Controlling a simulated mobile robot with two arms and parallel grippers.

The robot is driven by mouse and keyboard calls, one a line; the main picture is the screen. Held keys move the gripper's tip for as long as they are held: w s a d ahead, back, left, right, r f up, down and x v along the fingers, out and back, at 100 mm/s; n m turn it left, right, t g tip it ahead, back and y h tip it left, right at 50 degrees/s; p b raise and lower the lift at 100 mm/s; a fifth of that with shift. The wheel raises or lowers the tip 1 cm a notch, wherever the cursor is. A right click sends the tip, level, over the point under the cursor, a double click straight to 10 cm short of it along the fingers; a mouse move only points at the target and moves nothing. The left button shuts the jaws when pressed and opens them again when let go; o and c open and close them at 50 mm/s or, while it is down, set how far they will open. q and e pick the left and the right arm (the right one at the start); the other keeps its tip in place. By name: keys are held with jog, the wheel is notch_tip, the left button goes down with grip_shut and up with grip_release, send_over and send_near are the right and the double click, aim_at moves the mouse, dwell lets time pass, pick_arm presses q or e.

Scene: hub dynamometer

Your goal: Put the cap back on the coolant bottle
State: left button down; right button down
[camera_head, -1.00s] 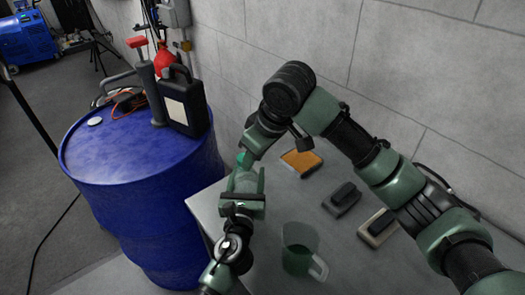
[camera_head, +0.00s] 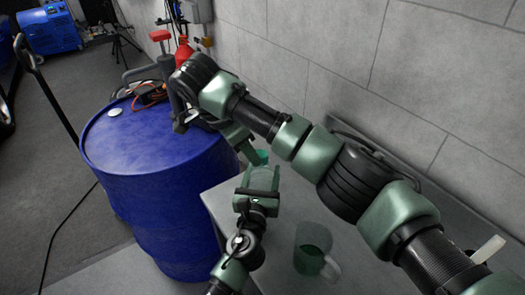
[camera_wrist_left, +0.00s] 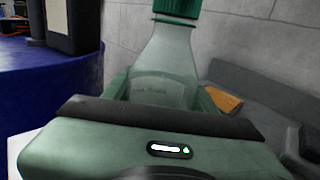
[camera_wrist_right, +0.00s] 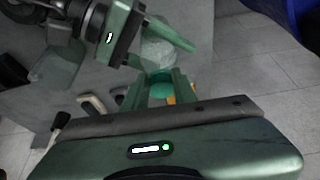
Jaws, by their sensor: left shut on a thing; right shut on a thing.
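The coolant bottle is clear plastic and shows in the left wrist view (camera_wrist_left: 165,62), roughly upright. My left gripper (camera_head: 260,178) is shut on its body. The green cap (camera_wrist_left: 178,7) shows at the top of the bottle's neck in that view, its upper part cut off by the frame edge. In the right wrist view the cap (camera_wrist_right: 160,85) lies between the fingers of my right gripper (camera_wrist_right: 160,92), which is shut on it, with the bottle (camera_wrist_right: 157,52) right beyond. The cap appears to touch the neck; I cannot tell how far it is seated.
A blue drum (camera_head: 160,165) stands left of the grey table (camera_head: 225,205). A clear mug with green liquid (camera_head: 312,250) stands on the table near the front. A concrete wall (camera_head: 310,45) runs behind. My right arm covers much of the table.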

jog(key=shift+d+m+g, duration=0.15)
jog(key=shift+m+g, duration=0.15)
jog(key=shift+m, duration=0.3)
jog(key=c, duration=1.1)
grip_release()
jog(key=shift+c, duration=0.2)
notch_tip(320, 180, up, 4)
jog(key=shift+r, duration=0.25)
jog(key=shift+o, duration=0.3)
